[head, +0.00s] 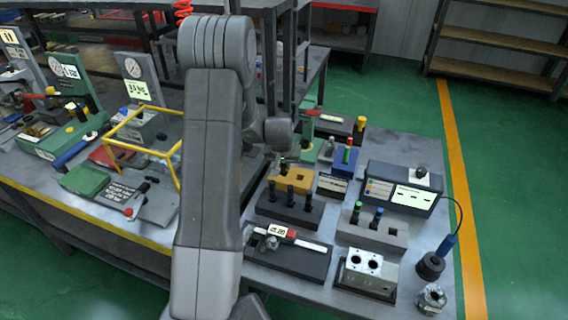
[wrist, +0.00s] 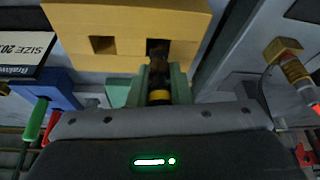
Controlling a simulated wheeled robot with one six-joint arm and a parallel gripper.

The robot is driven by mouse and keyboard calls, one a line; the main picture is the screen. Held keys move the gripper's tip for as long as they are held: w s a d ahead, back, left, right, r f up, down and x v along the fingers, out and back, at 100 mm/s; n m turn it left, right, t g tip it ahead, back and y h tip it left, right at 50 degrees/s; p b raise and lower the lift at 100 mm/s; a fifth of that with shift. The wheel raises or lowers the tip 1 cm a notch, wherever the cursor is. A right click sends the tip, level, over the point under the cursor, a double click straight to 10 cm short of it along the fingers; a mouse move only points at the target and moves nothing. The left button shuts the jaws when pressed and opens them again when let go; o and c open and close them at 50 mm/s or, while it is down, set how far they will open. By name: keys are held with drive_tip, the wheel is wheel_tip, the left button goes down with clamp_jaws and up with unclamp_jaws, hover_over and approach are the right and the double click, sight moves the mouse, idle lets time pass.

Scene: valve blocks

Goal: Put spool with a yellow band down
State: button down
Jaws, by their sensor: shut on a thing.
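My gripper (wrist: 161,76) is shut on the spool with a yellow band (wrist: 159,97), a dark piece held between the green jaws. The yellow block (wrist: 125,18) is just in front of the jaws in the wrist view, with two square holes in its face. The spool's dark far end lines up with the right hole (wrist: 158,46); I cannot tell how deep it is in. The left hole (wrist: 103,45) looks empty. The yellow block (head: 291,181) also shows in the head view, where my arm hides most of the gripper.
A dark rack with black spools (head: 289,208) stands in front of the yellow block. A blue block (head: 345,162) is right of it. A gauge box (head: 402,188) and a grey block (head: 372,236) stand further right. A yellow frame (head: 150,150) is left of my arm.

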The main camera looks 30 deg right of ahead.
drive_tip(key=c, duration=1.3)
unclamp_jaws()
drive_tip(key=shift+f, duration=0.1)
drive_tip(key=shift+c, duration=0.2)
drive_tip(key=shift+s+a+r, duration=0.1)
drive_tip(key=shift+r, duration=0.6)
drive_tip(key=b+v, duration=0.1)
drive_tip(key=v, duration=1)
drive_tip(key=shift+f, duration=0.1)
drive_tip(key=p+x, duration=0.1)
drive_tip(key=x, duration=1)
drive_tip(key=shift+f, duration=0.7)
drive_tip(key=shift+r, duration=0.25)
